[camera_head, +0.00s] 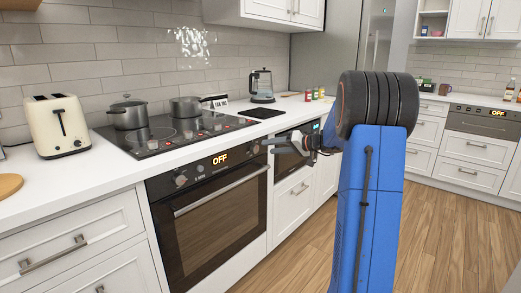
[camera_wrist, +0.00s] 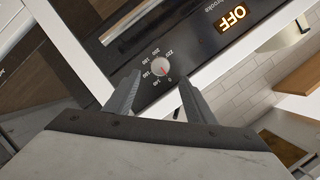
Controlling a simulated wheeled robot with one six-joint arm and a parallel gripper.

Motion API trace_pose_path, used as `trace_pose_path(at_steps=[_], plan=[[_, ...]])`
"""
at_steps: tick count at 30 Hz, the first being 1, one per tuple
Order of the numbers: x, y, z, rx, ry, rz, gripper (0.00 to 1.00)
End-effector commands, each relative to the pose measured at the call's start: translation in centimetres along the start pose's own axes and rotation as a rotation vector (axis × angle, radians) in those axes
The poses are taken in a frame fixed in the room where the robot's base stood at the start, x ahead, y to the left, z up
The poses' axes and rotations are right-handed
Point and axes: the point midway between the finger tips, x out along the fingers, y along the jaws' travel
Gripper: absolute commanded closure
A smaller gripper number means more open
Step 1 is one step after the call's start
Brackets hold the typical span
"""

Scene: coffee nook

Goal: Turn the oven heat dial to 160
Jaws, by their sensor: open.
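The black oven (camera_head: 215,215) is set under the counter, with its lit display reading OFF (camera_head: 219,159). In the wrist view, a round silver heat dial (camera_wrist: 161,66) sits on its black panel, ringed by white numbers that include 0, 140, 160, 180 and 200. A red mark on the dial points toward the 0 side. My gripper (camera_wrist: 159,79) is open and empty, with one finger to each side of the dial in the picture. The dial looks just beyond the fingertips; contact cannot be told. In the head view my gripper (camera_head: 268,143) is at the panel's right end.
The oven's bar handle (camera_head: 222,190) runs below the panel. Another knob (camera_head: 181,180) is at the panel's left. Above are a black cooktop (camera_head: 165,138) with two pots and a cream toaster (camera_head: 58,126). Wooden floor (camera_head: 420,240) is clear to the right.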

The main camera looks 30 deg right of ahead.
Motion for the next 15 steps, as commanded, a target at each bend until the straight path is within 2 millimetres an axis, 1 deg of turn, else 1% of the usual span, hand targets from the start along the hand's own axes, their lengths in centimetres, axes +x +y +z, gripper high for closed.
trace_pose_path(at_steps=[1, 6, 9, 15], plan=[[1.0, -0.1, 0.1, 0.000, -0.002, -0.001, 0.50], [3.7, 0.0, 0.1, 0.001, -0.002, -0.001, 0.50], [4.9, 0.0, 0.1, 0.000, -0.002, 0.000, 0.50], [6.2, 0.0, 0.0, 0.000, 0.000, 0.000, 0.50]])
